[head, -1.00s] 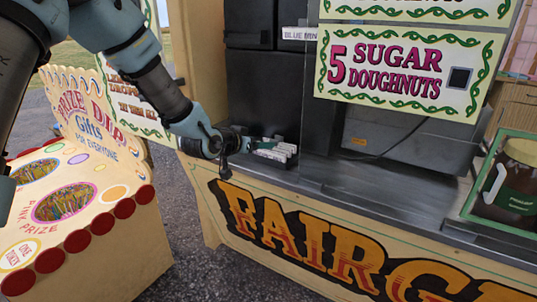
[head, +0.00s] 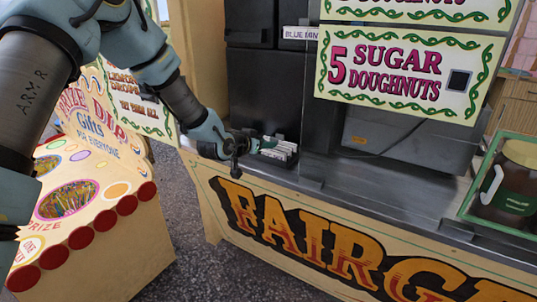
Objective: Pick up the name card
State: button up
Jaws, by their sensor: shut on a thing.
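Several white cards stand in a small dark tray (head: 268,153) on the stall's counter, near its left end. The name card among these white cards (head: 282,147) is too small to tell apart by its writing. My gripper (head: 254,145) reaches in from the left, low over the counter, with its fingertips at the left side of the cards. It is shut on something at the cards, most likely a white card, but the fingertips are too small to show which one.
The metal counter (head: 390,190) runs to the right and has free room. A dark cabinet (head: 265,95) stands behind the cards, with a "BLUE" label (head: 300,33) above. A glass case with a jar (head: 512,185) is at the right. A prize-dip stand (head: 115,225) is at the left.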

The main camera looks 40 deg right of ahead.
jog(key=c, duration=0.4)
